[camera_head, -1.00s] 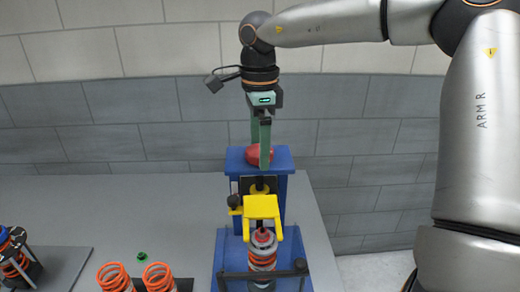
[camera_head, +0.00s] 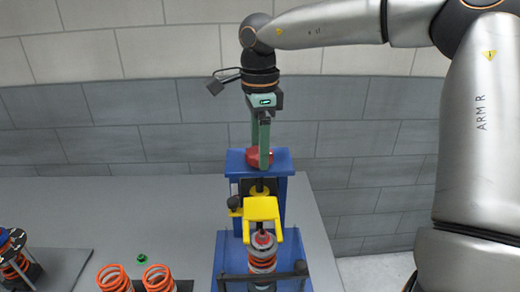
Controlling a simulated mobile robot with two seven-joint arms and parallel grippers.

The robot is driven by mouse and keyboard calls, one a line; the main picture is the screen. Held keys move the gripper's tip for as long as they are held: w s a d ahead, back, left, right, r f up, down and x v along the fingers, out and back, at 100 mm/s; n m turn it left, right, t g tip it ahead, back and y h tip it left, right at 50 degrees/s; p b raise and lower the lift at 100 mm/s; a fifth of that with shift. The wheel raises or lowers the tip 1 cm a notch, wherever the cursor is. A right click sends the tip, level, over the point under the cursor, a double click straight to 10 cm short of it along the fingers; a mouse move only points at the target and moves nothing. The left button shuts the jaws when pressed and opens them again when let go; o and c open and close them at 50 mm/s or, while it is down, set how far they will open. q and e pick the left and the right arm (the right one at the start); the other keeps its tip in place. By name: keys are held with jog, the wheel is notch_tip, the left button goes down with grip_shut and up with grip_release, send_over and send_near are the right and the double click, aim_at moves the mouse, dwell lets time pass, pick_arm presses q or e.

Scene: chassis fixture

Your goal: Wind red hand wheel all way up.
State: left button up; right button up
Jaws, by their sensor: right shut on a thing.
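The red hand wheel (camera_head: 281,158) sits on top of the blue fixture (camera_head: 235,165) at the picture's centre. My right gripper (camera_head: 260,158) comes down from above with its long green fingers and is shut on the wheel; the fingers hide part of it. Below the wheel, a dark spindle runs down to the yellow yoke (camera_head: 262,208). Under the yoke stands a strut with an orange spring (camera_head: 262,264), its red-and-grey top close beneath the yoke. My left gripper is not in view.
Two orange springs (camera_head: 114,279) (camera_head: 158,278) stand at the front of the grey table (camera_head: 130,215). A small green part (camera_head: 142,258) lies behind them. Another spring assembly (camera_head: 14,255) is at the far left on a grey plate. A dark bar (camera_head: 264,275) crosses the fixture's front.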

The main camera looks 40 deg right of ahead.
jog(key=shift+r+n+p, duration=0.15)
jog(key=shift+n+p, duration=0.45)
jog(key=shift+n, duration=0.3)
jog(key=shift+n+p, duration=0.5)
jog(key=shift+n, duration=0.5)
jog(key=shift+f+n, duration=0.2)
jog(key=shift+n, duration=0.3)
jog(key=n, duration=1.2)
jog(key=n, duration=0.6)
jog(key=shift+n, duration=0.3)
